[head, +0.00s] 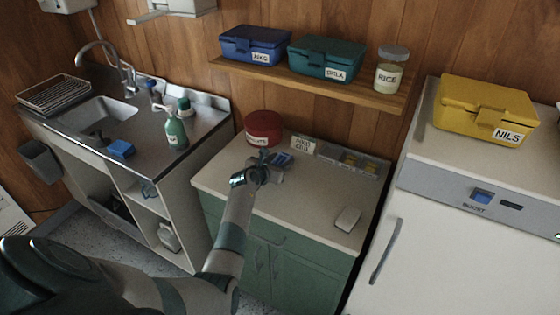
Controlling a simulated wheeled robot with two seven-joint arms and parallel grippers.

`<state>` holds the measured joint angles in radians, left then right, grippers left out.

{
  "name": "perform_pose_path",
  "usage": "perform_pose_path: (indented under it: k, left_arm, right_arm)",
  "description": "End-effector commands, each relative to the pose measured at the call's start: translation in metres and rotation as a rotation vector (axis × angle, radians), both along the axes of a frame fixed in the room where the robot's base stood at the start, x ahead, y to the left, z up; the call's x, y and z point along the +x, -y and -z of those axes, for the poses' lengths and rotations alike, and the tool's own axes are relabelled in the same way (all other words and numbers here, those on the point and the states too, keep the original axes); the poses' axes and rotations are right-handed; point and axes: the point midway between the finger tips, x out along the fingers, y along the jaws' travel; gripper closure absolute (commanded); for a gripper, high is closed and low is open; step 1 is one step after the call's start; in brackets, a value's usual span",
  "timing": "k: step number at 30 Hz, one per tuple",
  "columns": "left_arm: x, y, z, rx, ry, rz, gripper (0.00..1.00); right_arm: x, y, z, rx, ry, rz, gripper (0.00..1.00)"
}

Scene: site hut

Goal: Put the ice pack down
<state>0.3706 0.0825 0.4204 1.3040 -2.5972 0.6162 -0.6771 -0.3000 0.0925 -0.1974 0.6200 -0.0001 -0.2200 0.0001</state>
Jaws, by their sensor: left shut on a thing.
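My left gripper (266,164) reaches over the green cabinet's worktop (312,198), near its back left part. It is shut on a small blue thing, which looks like the ice pack (283,158). The gripper hides part of the pack. I cannot tell whether the pack touches the worktop or hangs just above it. My right gripper is not in view.
A red tin (263,128) stands close behind the gripper, with a small sign (302,146) beside it. A divided tray (350,163) lies at the back right. A whitish block (347,218) lies front right. The worktop's middle is clear. A shelf (310,83) hangs above.

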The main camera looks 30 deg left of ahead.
Motion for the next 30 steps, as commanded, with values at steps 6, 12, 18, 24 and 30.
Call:
perform_pose_path:
  k: [6,12,18,24,30]
  left_arm:
    - [0.000,-0.001,0.001,0.000,-0.001,-0.001,0.36]
    - [0.000,-0.001,0.001,0.000,0.000,-0.001,0.36]
    - [-0.002,-0.001,-0.003,0.001,0.001,-0.001,0.36]
    - [-0.016,0.000,-0.008,0.001,0.001,-0.001,0.36]
    - [-0.040,0.001,-0.017,0.003,0.001,-0.001,0.36]
  right_arm:
    - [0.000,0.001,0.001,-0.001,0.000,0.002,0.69]
    - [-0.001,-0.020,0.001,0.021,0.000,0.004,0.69]
    - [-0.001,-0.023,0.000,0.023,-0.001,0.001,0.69]
    - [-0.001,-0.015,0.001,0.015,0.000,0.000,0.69]
    - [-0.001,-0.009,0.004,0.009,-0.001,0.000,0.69]
